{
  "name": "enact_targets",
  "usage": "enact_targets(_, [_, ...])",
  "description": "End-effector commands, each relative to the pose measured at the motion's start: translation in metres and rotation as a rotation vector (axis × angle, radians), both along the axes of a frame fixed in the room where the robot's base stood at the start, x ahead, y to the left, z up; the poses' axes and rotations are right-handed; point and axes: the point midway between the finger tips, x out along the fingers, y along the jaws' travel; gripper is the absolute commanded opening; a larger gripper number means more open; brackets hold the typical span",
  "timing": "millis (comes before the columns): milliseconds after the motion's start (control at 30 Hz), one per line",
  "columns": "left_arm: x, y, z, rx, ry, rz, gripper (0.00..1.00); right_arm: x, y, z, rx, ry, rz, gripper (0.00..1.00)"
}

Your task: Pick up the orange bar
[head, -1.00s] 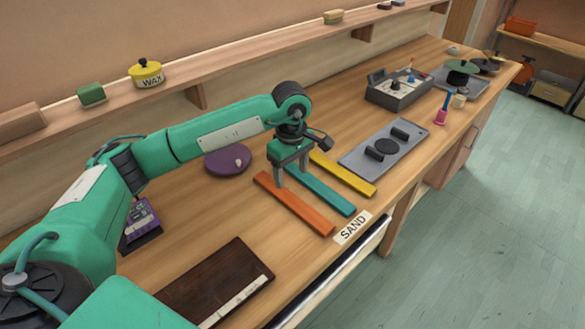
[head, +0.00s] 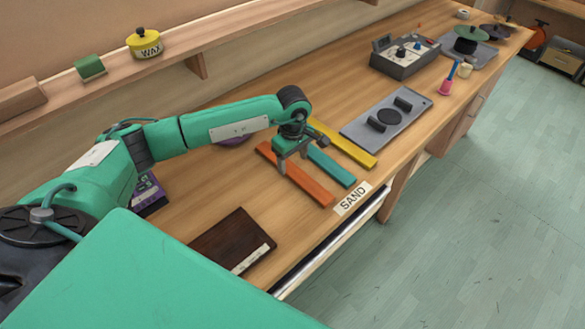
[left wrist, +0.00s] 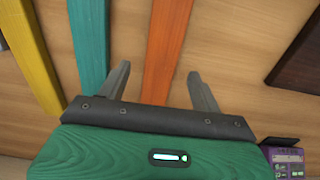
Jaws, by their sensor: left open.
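The orange bar (head: 309,184) lies flat on the wooden bench, beside a teal bar (head: 331,168) and a yellow bar (head: 350,147). My left gripper (head: 293,164) is open over the far part of the orange bar. In the left wrist view the orange bar (left wrist: 168,40) runs between the two open fingers (left wrist: 160,88), with a gap on each side. The teal bar (left wrist: 89,40) is just outside one finger. Whether the fingertips touch the bench is hard to tell. My right gripper does not show.
A dark brown board (head: 225,246) lies at the front left, and a SAND label (head: 353,198) is near the bench edge. A grey plate (head: 364,134) with dark round parts lies to the right. A purple round thing (head: 232,141) is partly hidden behind my left arm.

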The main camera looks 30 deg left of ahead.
Motion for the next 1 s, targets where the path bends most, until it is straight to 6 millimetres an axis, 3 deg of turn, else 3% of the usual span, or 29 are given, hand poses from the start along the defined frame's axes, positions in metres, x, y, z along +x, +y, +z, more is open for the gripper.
enact_targets(33, [-0.001,0.001,-0.003,0.000,0.005,0.002,0.65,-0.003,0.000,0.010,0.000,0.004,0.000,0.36])
enact_targets(233, [-0.001,0.001,-0.029,0.000,0.003,0.001,0.65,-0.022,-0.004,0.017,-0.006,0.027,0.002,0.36])
enact_targets(500, [0.000,0.001,-0.033,0.000,0.000,0.001,0.65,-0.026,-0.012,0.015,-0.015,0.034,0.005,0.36])
enact_targets(767, [0.000,0.002,-0.033,0.000,0.000,0.001,0.16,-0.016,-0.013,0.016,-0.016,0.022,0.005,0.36])
enact_targets(1000, [0.000,0.002,-0.032,0.000,0.000,0.001,0.13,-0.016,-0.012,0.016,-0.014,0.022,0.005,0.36])
